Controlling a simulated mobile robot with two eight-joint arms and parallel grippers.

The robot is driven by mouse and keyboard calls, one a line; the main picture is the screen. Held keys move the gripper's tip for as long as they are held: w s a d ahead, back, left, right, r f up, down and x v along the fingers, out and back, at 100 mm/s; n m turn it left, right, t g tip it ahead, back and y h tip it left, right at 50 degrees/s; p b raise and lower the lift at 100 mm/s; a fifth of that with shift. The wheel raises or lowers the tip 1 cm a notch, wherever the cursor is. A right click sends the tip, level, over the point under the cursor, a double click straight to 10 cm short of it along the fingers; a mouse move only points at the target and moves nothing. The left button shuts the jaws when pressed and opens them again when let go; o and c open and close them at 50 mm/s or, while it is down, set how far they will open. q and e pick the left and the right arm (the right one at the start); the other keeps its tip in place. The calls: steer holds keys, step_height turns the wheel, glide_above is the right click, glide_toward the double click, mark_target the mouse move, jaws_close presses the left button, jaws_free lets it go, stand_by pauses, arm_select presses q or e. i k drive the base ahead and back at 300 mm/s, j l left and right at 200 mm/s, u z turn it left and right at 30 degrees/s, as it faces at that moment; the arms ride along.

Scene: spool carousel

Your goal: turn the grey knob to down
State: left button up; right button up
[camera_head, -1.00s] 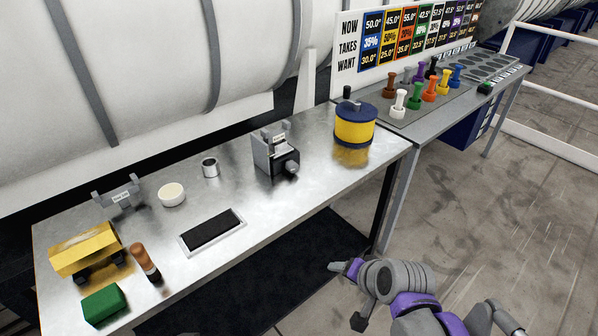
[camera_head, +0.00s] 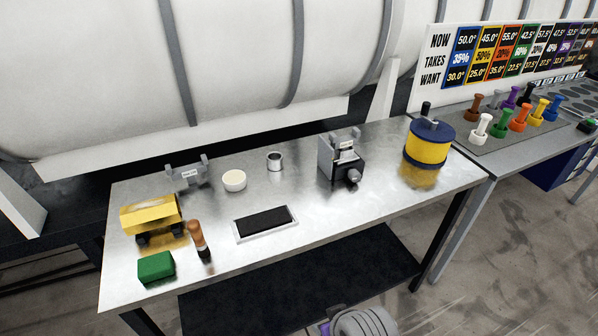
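The grey knob (camera_head: 354,177) sits on the front of a small black and grey device (camera_head: 337,160), towards the right of the metal workbench (camera_head: 290,252). The knob is a small rounded stub. Its pointing direction is too small to tell. Part of one of my arms, grey and ribbed with a little purple, shows at the bottom edge, in front of the bench and well apart from the knob. No gripper fingers can be made out in this view, and nothing touches the knob.
A yellow and blue drum (camera_head: 427,146) stands right of the device. A metal cup (camera_head: 275,161), white round pot (camera_head: 234,181), black pad (camera_head: 264,223), brown-handled tool (camera_head: 198,239), green block (camera_head: 156,267) and yellow item (camera_head: 151,213) lie left. Coloured spools (camera_head: 519,118) stand on the far-right table.

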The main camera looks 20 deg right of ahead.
mark_target(354, 176)
steer(key=l+u, duration=0.25)
steer(key=u, duration=0.15)
steer(key=l+u, duration=0.55)
steer(key=u, duration=0.3)
steer(key=k+l+u, duration=0.55)
steer(key=l+u, duration=0.2)
steer(key=l, duration=0.15)
steer(key=k+l+u, duration=0.35)
steer(key=k+l, duration=0.35)
steer(key=k, duration=0.1)
